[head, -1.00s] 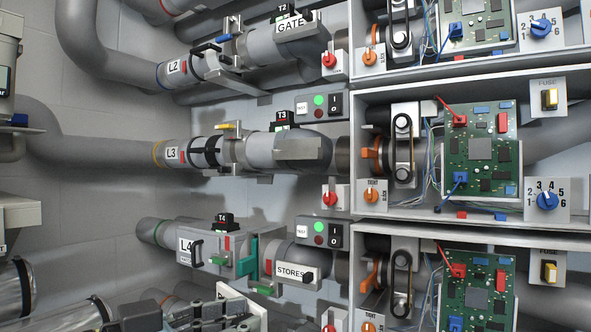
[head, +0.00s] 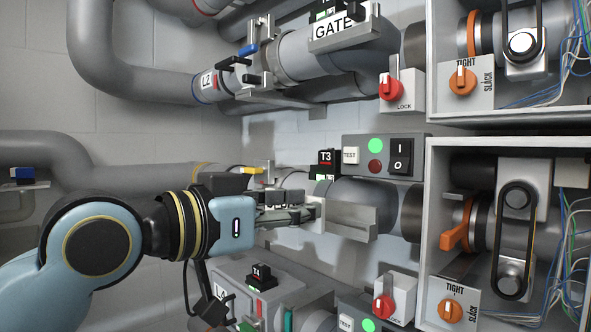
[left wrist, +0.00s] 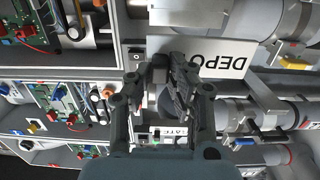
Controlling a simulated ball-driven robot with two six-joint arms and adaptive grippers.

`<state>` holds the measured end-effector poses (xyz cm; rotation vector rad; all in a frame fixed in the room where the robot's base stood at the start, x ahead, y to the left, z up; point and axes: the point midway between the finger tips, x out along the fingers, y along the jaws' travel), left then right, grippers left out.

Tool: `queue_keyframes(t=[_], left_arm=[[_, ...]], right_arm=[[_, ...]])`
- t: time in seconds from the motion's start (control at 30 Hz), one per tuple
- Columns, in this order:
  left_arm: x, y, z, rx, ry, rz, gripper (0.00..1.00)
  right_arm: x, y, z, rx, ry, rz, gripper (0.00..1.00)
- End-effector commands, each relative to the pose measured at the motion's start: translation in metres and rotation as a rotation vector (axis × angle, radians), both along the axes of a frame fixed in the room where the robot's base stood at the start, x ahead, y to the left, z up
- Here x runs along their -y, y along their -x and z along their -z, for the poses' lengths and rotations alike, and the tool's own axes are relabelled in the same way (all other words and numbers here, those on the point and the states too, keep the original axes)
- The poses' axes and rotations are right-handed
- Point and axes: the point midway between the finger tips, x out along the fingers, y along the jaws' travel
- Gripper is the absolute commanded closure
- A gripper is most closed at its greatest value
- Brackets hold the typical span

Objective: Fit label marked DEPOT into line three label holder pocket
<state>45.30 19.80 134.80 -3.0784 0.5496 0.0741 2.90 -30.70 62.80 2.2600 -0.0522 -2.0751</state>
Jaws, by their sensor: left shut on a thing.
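My left gripper (head: 303,213) reaches in from the left and is shut on the white DEPOT label. In the left wrist view the label (left wrist: 228,62) hangs upside down, with DEPO readable and its last letter hidden at the fingers (left wrist: 166,78). In the head view the label is nearly edge-on and mostly hidden by the gripper. The line three label holder pocket (head: 352,215) is a grey metal bracket on the front of the L3 pipe, just right of the fingertips. I cannot tell whether the label touches it. My right gripper is out of view.
Above the pocket is a panel (head: 385,157) with a green lamp and a black switch. The T3 block (head: 326,160) is above the fingers. An open equipment box (head: 432,215) stands to the right. The GATE label (head: 343,30) is on the pipe above. A red lock knob (head: 384,307) is below.

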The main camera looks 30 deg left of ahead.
Motion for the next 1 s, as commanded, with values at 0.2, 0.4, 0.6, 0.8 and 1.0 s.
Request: queue_keyframes(t=[0.2,0.4,0.6,0.8,1.0], left_arm=[[-0.001,0.000,-0.003,-0.002,0.002,-0.006,1.00],[-0.001,0.000,-0.003,-0.002,0.001,-0.004,1.00],[0.001,-0.008,-0.003,0.001,0.006,-0.003,1.00],[0.009,-0.028,-0.003,-0.001,0.007,-0.001,1.00],[0.017,-0.049,-0.004,0.001,0.006,0.000,1.00]], right_arm=[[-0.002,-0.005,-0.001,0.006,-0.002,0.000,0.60],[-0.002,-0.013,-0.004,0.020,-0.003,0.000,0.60],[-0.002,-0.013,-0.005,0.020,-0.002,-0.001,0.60],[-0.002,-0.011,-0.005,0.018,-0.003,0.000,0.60],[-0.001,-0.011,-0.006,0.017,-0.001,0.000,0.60]])
